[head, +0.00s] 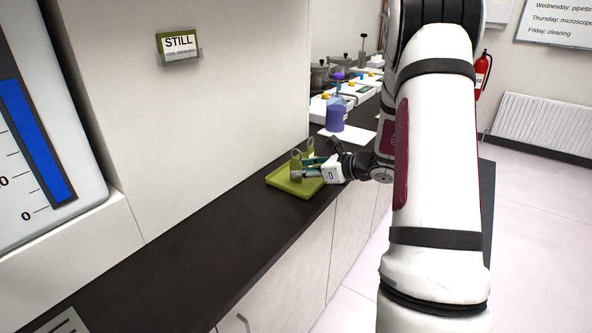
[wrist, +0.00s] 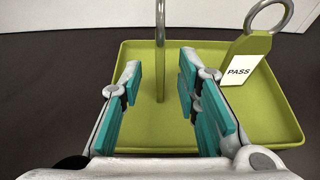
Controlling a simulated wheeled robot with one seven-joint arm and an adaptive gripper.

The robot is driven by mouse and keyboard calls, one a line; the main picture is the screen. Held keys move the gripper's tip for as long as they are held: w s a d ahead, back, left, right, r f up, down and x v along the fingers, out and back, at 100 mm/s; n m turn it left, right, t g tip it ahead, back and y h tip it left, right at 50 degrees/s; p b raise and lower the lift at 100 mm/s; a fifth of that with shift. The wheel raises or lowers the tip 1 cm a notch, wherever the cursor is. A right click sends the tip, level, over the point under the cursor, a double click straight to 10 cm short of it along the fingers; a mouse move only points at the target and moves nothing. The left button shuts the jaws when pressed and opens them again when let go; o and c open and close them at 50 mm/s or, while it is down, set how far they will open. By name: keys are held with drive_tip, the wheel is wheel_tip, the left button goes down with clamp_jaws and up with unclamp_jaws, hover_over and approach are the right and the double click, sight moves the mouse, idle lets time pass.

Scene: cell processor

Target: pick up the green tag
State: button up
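A green tag (wrist: 160,85) with a metal ring at its top stands edge-on in the wrist view, upright over the green tray (wrist: 268,127). My gripper (wrist: 160,66) is open, with one teal-padded finger on each side of this tag and gaps between pads and tag. A second green tag (wrist: 247,52), with a ring and a white label reading PASS, stands to the right, outside the fingers. In the head view my gripper (head: 306,167) is low over the tray (head: 283,185), beside the tags, and partly covers them.
The tray sits on a dark counter (head: 190,262) against a pale wall. A bottle of purple liquid (head: 336,118) and several pieces of equipment stand farther back. A green STILL sign (head: 178,44) is on the wall. The counter's near part is mostly clear.

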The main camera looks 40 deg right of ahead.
sight(299, 160)
drive_tip(key=x, duration=0.3)
drive_tip(key=shift+w, duration=0.1)
clamp_jaws()
drive_tip(key=shift+r, duration=0.1)
drive_tip(key=shift+r, duration=0.4)
drive_tip(key=r, duration=0.1)
drive_tip(key=s+r, duration=0.1)
drive_tip(key=shift+r, duration=0.35)
drive_tip(key=s+r, duration=0.1)
drive_tip(key=s, duration=1.4)
drive_tip(key=shift+d+r, duration=0.15)
drive_tip(key=shift+d, duration=0.05)
